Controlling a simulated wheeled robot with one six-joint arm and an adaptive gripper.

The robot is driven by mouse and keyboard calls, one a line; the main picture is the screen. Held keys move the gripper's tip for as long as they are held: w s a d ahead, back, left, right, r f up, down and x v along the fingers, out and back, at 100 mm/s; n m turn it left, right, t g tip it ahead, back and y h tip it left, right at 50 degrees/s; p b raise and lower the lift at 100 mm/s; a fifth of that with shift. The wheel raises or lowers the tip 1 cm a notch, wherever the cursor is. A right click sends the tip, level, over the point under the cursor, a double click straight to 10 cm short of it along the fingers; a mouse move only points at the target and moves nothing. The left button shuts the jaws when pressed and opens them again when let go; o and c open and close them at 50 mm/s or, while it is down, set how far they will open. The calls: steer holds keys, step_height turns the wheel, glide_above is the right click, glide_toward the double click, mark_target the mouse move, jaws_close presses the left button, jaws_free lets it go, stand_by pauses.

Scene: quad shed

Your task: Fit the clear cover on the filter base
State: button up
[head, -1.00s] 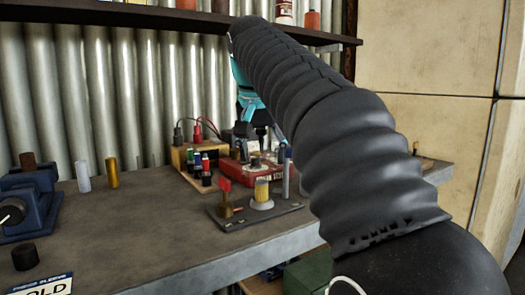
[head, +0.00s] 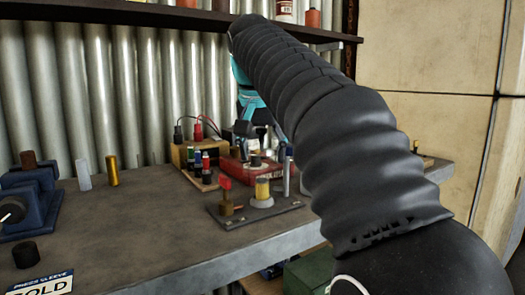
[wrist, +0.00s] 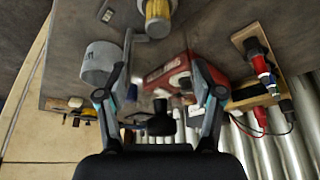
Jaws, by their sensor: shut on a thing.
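The filter base (head: 262,201) is a pale round seat on a dark plate, with a yellow filter element (head: 263,186) upright on it. In the wrist view the yellow element (wrist: 157,14) shows at the top edge, beyond my fingertips. My gripper (wrist: 165,75) is shut with its fingers well apart, apparently on the see-through clear cover, whose outline I cannot make out clearly. In the head view my gripper is mostly behind my arm, above the red box at the back of the bench, up and behind the filter base.
A red box (head: 238,172), a wooden board with coloured terminals (head: 183,152) and a red-handled valve (head: 226,196) stand close by. A grey cylinder (wrist: 98,62) is by my left finger in the wrist view. The bench (head: 130,225) is clear at left centre.

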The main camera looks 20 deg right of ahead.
steer(key=shift+f+b, duration=2.05)
steer(key=shift+f, duration=0.95)
stand_by(0.8)
steer(key=o, duration=1.2)
steer(key=shift+o, duration=0.5)
steer(key=shift+r, duration=0.15)
steer(key=shift+r+p, duration=2.2)
steer(key=shift+r, duration=1.2)
